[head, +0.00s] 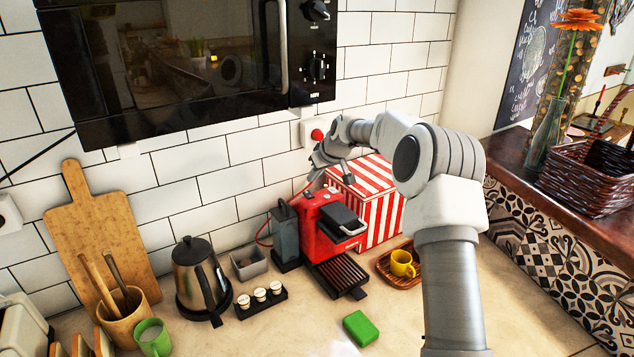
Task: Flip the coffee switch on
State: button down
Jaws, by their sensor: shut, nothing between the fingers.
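The red coffee machine (328,228) stands on the counter against the tiled wall, with a grey lever on top, a dark water tank at its left and a black drip tray in front. My gripper (308,186) is over the back top of the machine, small in view and pointing down. It is shut with nothing seen in it. I cannot tell whether its tips touch the machine. A red round knob (317,134) on a white wall plate shows just above my wrist.
A red-and-white striped box (378,190) stands right behind the machine. A yellow cup (402,263) on a wooden tray is at its right. A kettle (199,275) and small cups stand left. A green sponge (360,327) lies in front. The microwave (190,60) overhangs above.

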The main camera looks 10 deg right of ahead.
jog(key=s+f+b+v, duration=0.1)
jog(key=b+v, duration=0.2)
jog(key=v, duration=0.6)
jog(key=shift+s+d, duration=0.4)
jog(key=shift+s, duration=0.15)
